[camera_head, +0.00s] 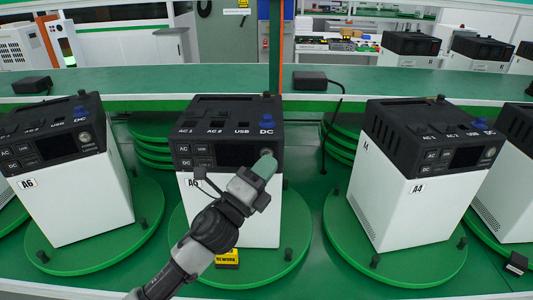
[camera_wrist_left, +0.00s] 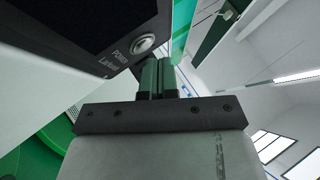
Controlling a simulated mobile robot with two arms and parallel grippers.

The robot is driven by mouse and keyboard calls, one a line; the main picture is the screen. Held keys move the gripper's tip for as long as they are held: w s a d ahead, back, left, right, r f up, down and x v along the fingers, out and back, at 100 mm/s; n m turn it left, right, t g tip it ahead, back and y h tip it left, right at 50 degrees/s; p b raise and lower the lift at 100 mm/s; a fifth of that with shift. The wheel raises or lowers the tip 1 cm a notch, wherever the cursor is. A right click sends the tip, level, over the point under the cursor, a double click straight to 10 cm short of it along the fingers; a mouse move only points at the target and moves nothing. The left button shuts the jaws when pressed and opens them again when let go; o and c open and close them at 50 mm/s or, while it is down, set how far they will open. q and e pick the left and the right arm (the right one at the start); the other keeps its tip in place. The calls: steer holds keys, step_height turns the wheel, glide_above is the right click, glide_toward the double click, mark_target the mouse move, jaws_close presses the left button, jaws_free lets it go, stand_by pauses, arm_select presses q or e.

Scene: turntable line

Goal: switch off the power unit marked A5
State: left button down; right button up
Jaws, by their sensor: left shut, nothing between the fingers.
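The middle power unit (camera_head: 228,152), white with a black top, stands on a green turntable; its label (camera_head: 192,183) is partly covered by my arm, with an "A" and part of a digit showing. My left gripper (camera_head: 265,163) is shut and empty at the right side of its front panel, covering the spot where the neighbours have a round button. In the left wrist view the silver round POWER button (camera_wrist_left: 144,43) shows just beyond and left of the shut fingertips (camera_wrist_left: 159,64). I cannot tell whether they touch. My right gripper is not in view.
Unit A6 (camera_head: 75,205) stands to the left and unit A4 (camera_head: 395,212) to the right, each on its own green turntable. A yellow REWORK tag (camera_head: 228,260) lies at the foot of the middle unit. A green shelf (camera_head: 200,83) runs behind with black adapters.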

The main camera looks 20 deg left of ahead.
arm_select(q)
steer(key=shift+s, duration=0.25)
steer(key=s, duration=0.1)
steer(key=s+d, duration=0.1)
steer(key=s, duration=0.2)
steer(key=shift+s+d+p, duration=0.25)
steer(key=shift+s+p, duration=0.05)
steer(key=shift+s, duration=0.1)
stand_by(0.7)
